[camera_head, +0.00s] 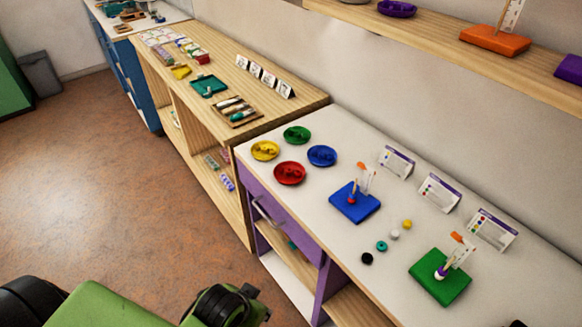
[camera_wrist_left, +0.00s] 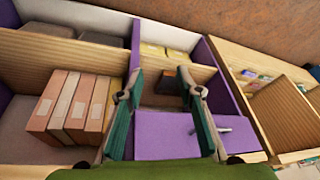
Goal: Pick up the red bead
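In the head view a red dish (camera_head: 290,173) on the white tabletop holds small red pieces, too small to tell apart. A blue board (camera_head: 355,203) has an upright peg with a small red bead (camera_head: 351,200) low on it. A green board (camera_head: 440,277) has a peg with light and dark beads. Loose yellow (camera_head: 407,224), white (camera_head: 394,234), teal (camera_head: 382,246) and black (camera_head: 367,258) beads lie between the boards. In the left wrist view my left gripper (camera_wrist_left: 160,88) is open and empty, in front of a purple drawer and shelves. My right gripper is not in view.
Yellow (camera_head: 265,151), green (camera_head: 297,135) and blue (camera_head: 322,156) dishes stand around the red one. Printed cards (camera_head: 438,193) line the wall side. A purple drawer (camera_wrist_left: 165,138) with a handle is below the tabletop. A shelf (camera_head: 450,45) overhangs at the upper right.

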